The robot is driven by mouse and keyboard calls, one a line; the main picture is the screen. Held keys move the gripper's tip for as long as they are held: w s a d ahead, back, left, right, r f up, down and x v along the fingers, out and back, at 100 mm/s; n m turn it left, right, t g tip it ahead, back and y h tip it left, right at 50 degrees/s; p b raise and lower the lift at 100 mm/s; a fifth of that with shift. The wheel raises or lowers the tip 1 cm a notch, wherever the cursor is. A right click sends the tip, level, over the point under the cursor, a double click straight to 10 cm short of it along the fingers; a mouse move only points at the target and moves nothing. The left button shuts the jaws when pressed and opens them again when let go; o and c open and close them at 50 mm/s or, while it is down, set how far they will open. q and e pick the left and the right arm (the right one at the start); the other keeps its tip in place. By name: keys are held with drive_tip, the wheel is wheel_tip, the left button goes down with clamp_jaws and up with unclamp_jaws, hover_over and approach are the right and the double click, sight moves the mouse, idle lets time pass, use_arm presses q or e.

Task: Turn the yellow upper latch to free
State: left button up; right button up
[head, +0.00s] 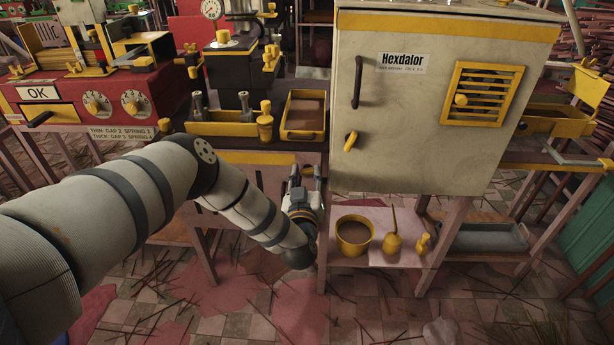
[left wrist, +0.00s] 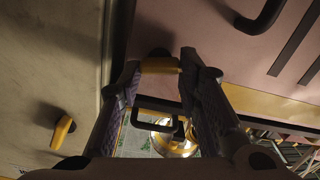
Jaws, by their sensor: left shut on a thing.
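My left gripper (head: 306,174) is at the pinkish cabinet front, just left of the grey Hexdalor box. In the left wrist view, its two fingertips (left wrist: 160,64) are shut on a yellow latch (left wrist: 160,66), one finger at each end. The latch lies crosswise between the fingers, against the pinkish panel (left wrist: 222,42). In the head view the gripper hides this latch. Another yellow latch (head: 350,141) is on the Hexdalor box (head: 430,130); it also shows at the left of the wrist view (left wrist: 63,132). My right gripper is in neither view.
The Hexdalor box stands close on the right of my gripper. A dark handle (left wrist: 262,18) sticks out of the pinkish panel. Yellow trays (head: 226,127) are above the gripper.

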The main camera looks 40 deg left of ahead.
use_arm(q)
drive_tip(key=n, duration=0.5)
drive_tip(key=shift+a+f+n, duration=0.1)
drive_tip(key=shift+f+n, duration=0.05)
drive_tip(key=shift+n, duration=0.15)
drive_tip(key=n+b, duration=0.1)
drive_tip(key=n, duration=0.3)
drive_tip(key=shift+s+n, duration=0.1)
drive_tip(key=shift+n, duration=0.2)
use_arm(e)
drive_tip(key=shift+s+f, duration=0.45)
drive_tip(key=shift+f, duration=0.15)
use_arm(q)
drive_tip(key=shift+n, duration=0.3)
drive_tip(key=o, duration=1.1)
drive_tip(key=shift+o, duration=0.2)
drive_tip(key=v, duration=1.2)
